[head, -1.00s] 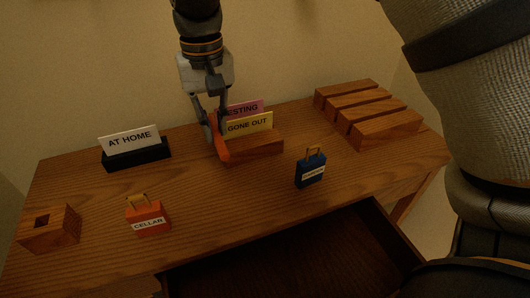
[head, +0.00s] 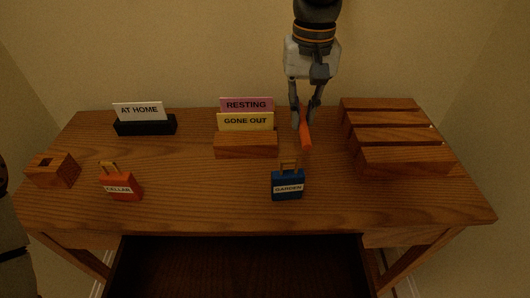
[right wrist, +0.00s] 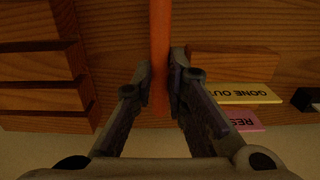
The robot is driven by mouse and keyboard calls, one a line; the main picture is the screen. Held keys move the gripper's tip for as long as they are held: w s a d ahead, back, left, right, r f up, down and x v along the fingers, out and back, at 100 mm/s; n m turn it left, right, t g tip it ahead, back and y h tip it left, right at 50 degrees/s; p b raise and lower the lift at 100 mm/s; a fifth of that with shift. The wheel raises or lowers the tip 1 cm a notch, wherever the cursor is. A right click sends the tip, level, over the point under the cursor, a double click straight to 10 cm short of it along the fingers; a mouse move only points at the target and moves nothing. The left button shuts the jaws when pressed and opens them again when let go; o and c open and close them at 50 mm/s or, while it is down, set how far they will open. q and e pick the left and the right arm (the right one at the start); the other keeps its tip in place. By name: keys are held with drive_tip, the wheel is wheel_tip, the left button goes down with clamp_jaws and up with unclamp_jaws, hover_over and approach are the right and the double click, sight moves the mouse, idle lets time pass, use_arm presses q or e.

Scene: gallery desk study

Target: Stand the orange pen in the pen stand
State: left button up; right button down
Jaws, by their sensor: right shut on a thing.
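The orange pen (head: 306,136) is in my right gripper (head: 304,118), which is shut on it above the back of the desk. In the right wrist view the pen (right wrist: 160,40) runs between the closed fingertips (right wrist: 162,78) and up out of the picture. In the head view it slants slightly, its lower end toward the desk; I cannot tell its exact height. The pen stand looks to be the wooden block with a square hole in its top (head: 54,170), at the desk's far left, well away from the gripper. My left gripper is not in view.
A wooden card holder (head: 245,146) with pink and yellow cards stands left of the gripper, a slotted wooden rack (head: 405,160) right. A black holder (head: 146,128), red CELLAR tag (head: 122,187) and blue GARDEN tag (head: 288,185) stand around. The drawer (head: 240,265) is open.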

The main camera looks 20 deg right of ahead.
drive_tip(key=shift+d+f, duration=0.15)
drive_tip(key=shift+f, duration=0.15)
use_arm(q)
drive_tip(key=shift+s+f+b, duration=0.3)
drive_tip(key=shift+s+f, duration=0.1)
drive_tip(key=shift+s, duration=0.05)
use_arm(e)
wheel_tip(320, 180, down, 9)
drive_tip(key=shift+f, duration=0.2)
